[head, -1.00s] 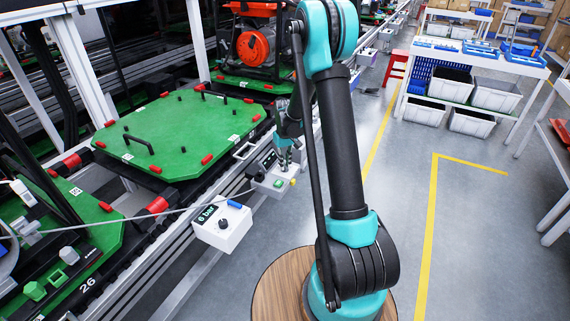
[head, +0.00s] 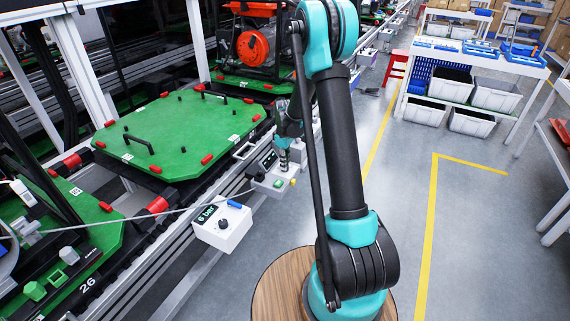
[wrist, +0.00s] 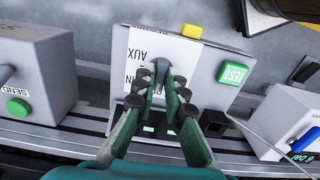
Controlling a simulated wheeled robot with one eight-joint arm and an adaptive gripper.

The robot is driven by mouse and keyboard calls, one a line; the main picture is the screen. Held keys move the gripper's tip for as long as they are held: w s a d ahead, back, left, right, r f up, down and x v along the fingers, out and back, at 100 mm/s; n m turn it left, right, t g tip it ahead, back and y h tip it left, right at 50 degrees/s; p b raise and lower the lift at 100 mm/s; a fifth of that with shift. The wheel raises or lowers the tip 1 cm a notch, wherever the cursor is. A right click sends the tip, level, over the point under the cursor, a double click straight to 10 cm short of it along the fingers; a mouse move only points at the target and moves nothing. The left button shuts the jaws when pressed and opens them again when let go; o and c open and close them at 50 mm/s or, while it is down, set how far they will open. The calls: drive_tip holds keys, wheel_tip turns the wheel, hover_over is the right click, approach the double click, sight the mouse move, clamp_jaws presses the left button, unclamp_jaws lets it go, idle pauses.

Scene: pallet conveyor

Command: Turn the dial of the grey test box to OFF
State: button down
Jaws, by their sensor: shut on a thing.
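The grey test box (wrist: 217,104) fills the middle of the wrist view, with a white label reading AUX upside down and other lettering partly covered. Its dial (wrist: 161,67) is a dark grey knob whose end shows between the fingertips, just below the AUX lettering. My gripper (wrist: 163,84) is shut on the dial; the fingers hide most of it, so its exact setting is hard to read. A green TEST button (wrist: 233,73) and a yellow button (wrist: 192,31) sit on the same box. In the head view the box (head: 263,188) is small on the conveyor's edge, under my gripper (head: 284,163).
A white 6 bar box (head: 222,236) with a blue lever stands nearer along the rail. A SEND box (wrist: 40,75) with a green button is at the left of the wrist view. A green pallet (head: 180,137) lies beyond the box. A grey cable crosses nearby.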

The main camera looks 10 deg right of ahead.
idle(0.4)
drive_tip(key=c, duration=1.6)
unclamp_jaws()
drive_tip(key=shift+r, duration=0.1)
wheel_tip(320, 180, up, 12)
drive_tip(key=shift+f, duration=0.1)
drive_tip(key=s+d+m+t, duration=0.1)
drive_tip(key=s+m, duration=0.2)
drive_tip(key=s, duration=0.7)
drive_tip(key=s+d+f+m+t, duration=0.1)
drive_tip(key=s+m, duration=0.3)
drive_tip(key=s, duration=0.6)
drive_tip(key=s+d+m+t, duration=0.2)
drive_tip(key=s+m, duration=0.1)
drive_tip(key=s, duration=0.8)
drive_tip(key=shift+d+f+m, duration=0.3)
drive_tip(key=shift+m, duration=0.1)
